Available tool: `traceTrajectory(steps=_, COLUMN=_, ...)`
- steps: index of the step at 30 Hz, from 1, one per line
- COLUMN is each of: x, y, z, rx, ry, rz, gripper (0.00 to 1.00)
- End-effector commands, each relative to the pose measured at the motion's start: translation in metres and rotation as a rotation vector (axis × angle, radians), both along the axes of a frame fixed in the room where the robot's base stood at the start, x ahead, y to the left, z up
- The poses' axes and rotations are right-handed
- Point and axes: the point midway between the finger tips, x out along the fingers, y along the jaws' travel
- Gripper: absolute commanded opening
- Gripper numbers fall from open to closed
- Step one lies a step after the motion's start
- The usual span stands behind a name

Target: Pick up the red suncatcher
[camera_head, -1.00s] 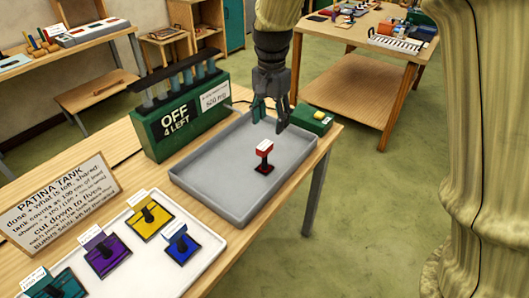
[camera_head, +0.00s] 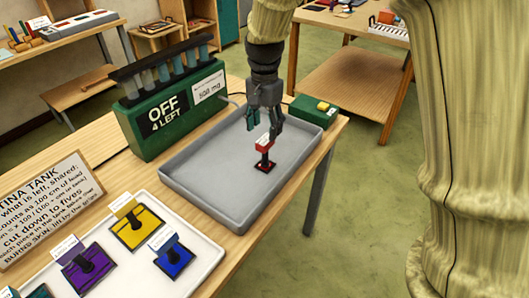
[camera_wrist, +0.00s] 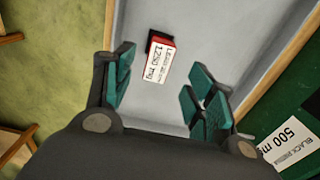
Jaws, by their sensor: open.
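The red suncatcher (camera_head: 265,166) stands in the grey tray (camera_head: 190,179), a red piece on a dark stem and base with a white label on top. In the wrist view the suncatcher (camera_wrist: 160,45) shows its label, reading 1250 mg, beyond the fingertips and between their lines. My gripper (camera_head: 264,122) is open and empty, pointing down just above the suncatcher in the head view. In the wrist view my gripper (camera_wrist: 160,85) has its teal finger pads spread wide, with clear tray floor between them.
A green block (camera_head: 170,108) reading OFF 4 LEFT, with several tubes, stands behind the tray. A small green box (camera_head: 314,110) sits at the tray's far right corner. A white tray (camera_head: 205,262) with yellow, blue and purple pieces lies at front left, beside a PATINA TANK sign (camera_head: 45,210).

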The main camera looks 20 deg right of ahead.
Motion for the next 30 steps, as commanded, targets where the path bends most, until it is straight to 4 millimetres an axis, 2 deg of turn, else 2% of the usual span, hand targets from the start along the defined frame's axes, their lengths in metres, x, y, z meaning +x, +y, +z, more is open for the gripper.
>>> traceTrajectory(steps=8, x=0.000, y=0.001, z=-0.014, rx=0.001, ry=0.001, rz=0.002, gripper=0.55)
traceTrajectory(steps=21, x=0.002, y=-0.001, z=-0.057, rx=0.001, ry=0.001, rz=0.004, gripper=0.55)
traceTrajectory(steps=30, x=0.002, y=-0.001, z=-0.062, rx=0.000, ry=0.000, rz=0.004, gripper=0.55)
